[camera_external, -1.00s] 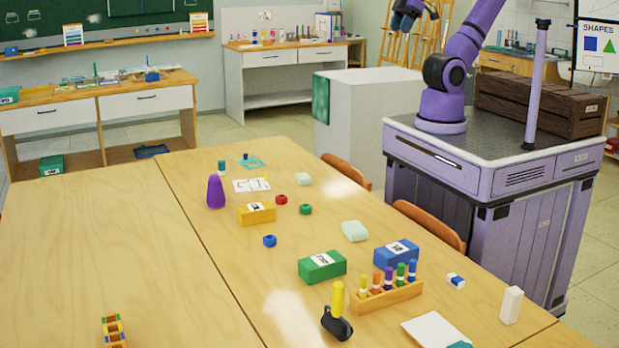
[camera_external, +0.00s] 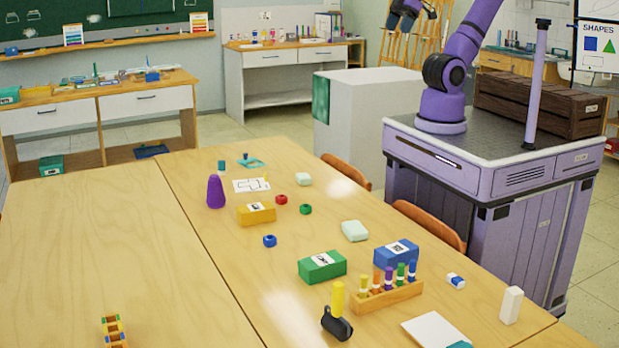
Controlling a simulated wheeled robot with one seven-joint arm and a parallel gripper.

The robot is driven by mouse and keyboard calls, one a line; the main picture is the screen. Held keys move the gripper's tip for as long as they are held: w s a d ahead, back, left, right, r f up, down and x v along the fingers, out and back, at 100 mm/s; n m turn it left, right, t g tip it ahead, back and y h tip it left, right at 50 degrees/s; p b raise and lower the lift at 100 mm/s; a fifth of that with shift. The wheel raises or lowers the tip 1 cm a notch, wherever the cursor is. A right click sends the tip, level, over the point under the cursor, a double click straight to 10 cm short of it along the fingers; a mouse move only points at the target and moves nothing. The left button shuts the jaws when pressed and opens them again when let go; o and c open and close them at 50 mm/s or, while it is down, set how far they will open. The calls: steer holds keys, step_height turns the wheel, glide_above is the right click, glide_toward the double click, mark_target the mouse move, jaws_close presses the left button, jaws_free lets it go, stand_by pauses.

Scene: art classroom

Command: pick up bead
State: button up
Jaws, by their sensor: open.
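Three small round beads lie on the wooden table (camera_external: 100,230). A red bead (camera_external: 281,199) and a green bead (camera_external: 305,209) are close together, right of the yellow block. A blue bead (camera_external: 270,241) lies nearer the camera, below the yellow block. The task does not say which bead. My gripper (camera_external: 408,14) is at the top edge, partly cut off by the frame. It is open, high above and well apart from the beads. Nothing shows in it.
A yellow block (camera_external: 257,215), a purple cone (camera_external: 216,192) and a pale green block (camera_external: 355,231) stand around the beads. A green box (camera_external: 322,267), a blue box (camera_external: 397,254) and a marker rack (camera_external: 388,298) are nearer the camera. The table's left half is mostly clear.

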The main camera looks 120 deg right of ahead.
steer(key=w+f+g, duration=0.1)
steer(key=w+f, duration=0.3)
steer(key=w, duration=0.9)
steer(key=n+g, duration=0.1)
steer(key=g, duration=0.3)
glide_above(304, 205)
steer(key=a, duration=0.2)
steer(key=f, duration=4.6)
steer(key=shift+w+d, duration=0.15)
steer(key=shift+w, duration=0.2)
steer(key=shift+s+d+f, duration=0.1)
steer(key=shift+d+f, duration=0.1)
steer(key=shift+f, duration=1.1)
steer(key=shift+s+d+f, duration=0.1)
steer(key=shift+d+f, duration=0.1)
steer(key=shift+f, duration=1.05)
steer(key=c, duration=1)
